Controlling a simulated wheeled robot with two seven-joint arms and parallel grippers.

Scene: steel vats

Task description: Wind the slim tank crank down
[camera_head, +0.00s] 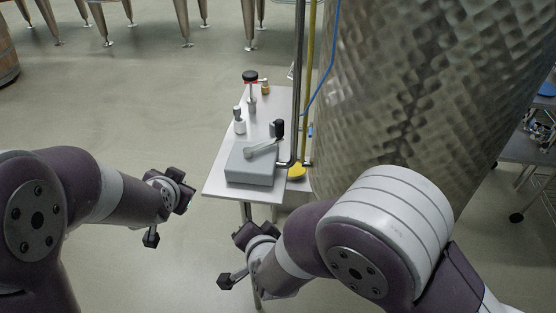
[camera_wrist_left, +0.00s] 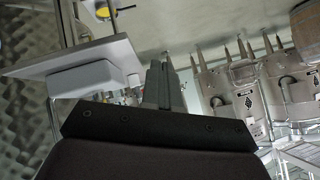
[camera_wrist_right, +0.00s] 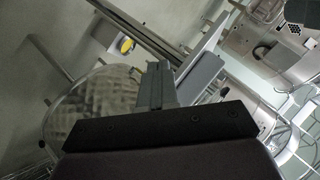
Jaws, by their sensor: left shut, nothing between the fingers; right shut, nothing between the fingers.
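The crank (camera_head: 264,149) is a grey arm with a black upright knob (camera_head: 279,127) at its right end. It sits on top of a grey box (camera_head: 250,172) at the near end of a narrow steel table (camera_head: 213,180), beside the tall dimpled steel tank (camera_head: 385,90). My left gripper (camera_head: 152,237) is left of the table, shut and empty, apart from the crank. My right gripper (camera_head: 226,281) is in front of the table's near edge, shut and empty. The closed fingers also show in the left wrist view (camera_wrist_left: 162,82) and the right wrist view (camera_wrist_right: 158,84).
A black-topped fitting with a red part (camera_head: 250,78), a small white-grey fitting (camera_head: 239,122) and a brass piece (camera_head: 265,87) stand farther back on the table. Upright pipes and a blue hose (camera_head: 331,50) run along the tank. The floor left of the table is clear.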

